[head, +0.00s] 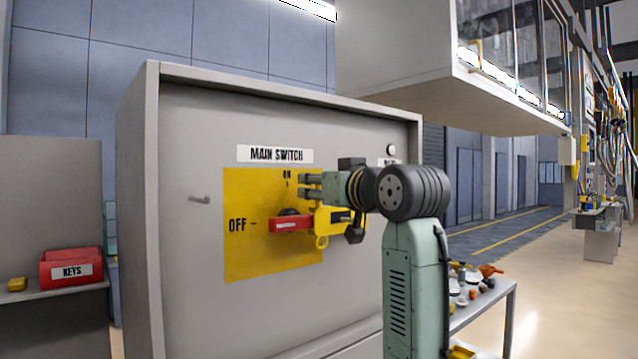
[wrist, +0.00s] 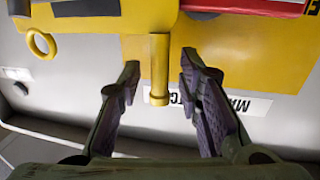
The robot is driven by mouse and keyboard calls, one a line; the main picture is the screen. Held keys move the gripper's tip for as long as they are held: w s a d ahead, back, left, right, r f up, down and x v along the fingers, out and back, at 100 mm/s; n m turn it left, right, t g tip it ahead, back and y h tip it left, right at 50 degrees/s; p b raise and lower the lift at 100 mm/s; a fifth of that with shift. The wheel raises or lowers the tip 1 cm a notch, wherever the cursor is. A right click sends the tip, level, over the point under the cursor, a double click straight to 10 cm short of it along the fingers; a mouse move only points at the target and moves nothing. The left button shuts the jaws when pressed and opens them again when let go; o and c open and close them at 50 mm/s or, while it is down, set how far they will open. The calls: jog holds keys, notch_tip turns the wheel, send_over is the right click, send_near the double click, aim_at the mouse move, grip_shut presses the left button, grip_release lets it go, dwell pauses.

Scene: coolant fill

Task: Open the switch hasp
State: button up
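The yellow switch hasp (head: 326,217) sits at the right end of the red switch handle (head: 290,225), which lies level toward the OFF mark on a yellow plate (head: 245,262). In the wrist view the hasp body (wrist: 140,22) spans the top, with the ring (wrist: 42,44) at left and a yellow peg (wrist: 160,70) jutting toward me. My gripper (head: 305,187) is in front of the plate, just above the hasp. In the wrist view my gripper (wrist: 158,80) is open, its fingers apart on either side of the peg. Part of the hasp is hidden by my arm.
The grey cabinet (head: 195,130) carries a MAIN SWITCH label (head: 275,154) and a small peg (head: 199,199). A red KEYS box (head: 71,268) stands on a shelf at left. A table (head: 495,300) with small items is at right. A grey box (head: 400,60) overhangs above.

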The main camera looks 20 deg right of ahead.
jog(key=shift+c, duration=0.2)
grip_shut()
dwell(0.6)
